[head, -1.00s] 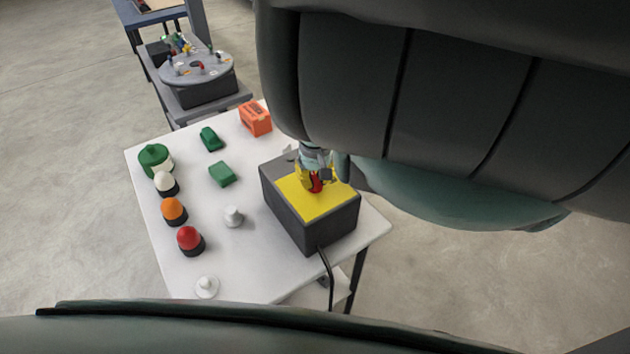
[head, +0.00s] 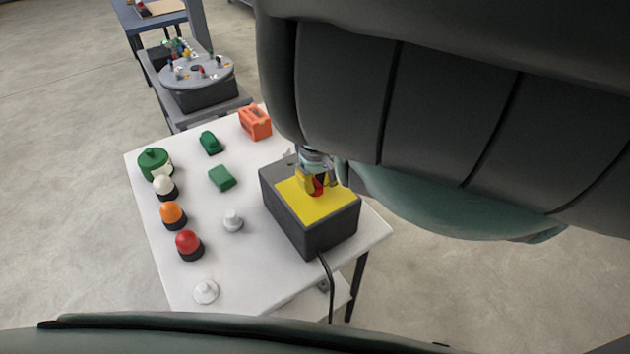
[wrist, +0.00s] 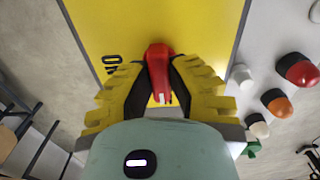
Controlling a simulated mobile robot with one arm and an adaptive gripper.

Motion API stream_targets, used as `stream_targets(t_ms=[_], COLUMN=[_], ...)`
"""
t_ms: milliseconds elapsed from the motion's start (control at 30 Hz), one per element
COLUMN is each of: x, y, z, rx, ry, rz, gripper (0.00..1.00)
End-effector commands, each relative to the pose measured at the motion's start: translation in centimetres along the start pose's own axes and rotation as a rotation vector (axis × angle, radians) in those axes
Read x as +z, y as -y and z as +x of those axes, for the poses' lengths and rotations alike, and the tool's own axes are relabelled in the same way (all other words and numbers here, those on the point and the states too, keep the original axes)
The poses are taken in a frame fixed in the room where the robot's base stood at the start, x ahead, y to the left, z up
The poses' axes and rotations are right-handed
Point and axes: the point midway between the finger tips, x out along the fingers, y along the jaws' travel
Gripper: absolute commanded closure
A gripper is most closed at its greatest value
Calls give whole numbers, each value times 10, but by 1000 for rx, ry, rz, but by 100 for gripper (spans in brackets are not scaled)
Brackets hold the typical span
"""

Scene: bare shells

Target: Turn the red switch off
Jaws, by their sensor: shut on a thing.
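The red switch (wrist: 158,62) stands on the yellow top plate (wrist: 200,30) of a dark box (head: 292,228). In the wrist view its red handle lies between the two yellow fingers of my gripper (wrist: 157,78), which is shut on it. In the head view the gripper (head: 314,186) reaches down onto the yellow plate, and only a small red part of the switch (head: 319,186) shows. Black letters, partly hidden by a finger, are printed on the plate to the left of the switch in the wrist view.
The box stands on a white table (head: 255,270). Left of it are red (head: 188,243), orange (head: 172,213) and white (head: 164,186) domes, green parts (head: 221,178) and an orange block (head: 255,122). A cable (head: 328,285) hangs from the box. A turntable (head: 197,72) stands behind.

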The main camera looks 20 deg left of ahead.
Motion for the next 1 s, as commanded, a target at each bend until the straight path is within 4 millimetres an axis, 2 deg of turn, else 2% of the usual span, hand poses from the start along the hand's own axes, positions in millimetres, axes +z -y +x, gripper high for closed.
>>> stream_targets(t_ms=[33, 300, 667, 1000], x=[0, 0, 0, -1], y=[0, 0, 0, -3], z=[1, 0, -5, -44], rx=[1, 1, -1, 4], ry=[0, 0, -1, -3], rz=[-2, 0, 1, 2], gripper=[78, 52, 52, 52])
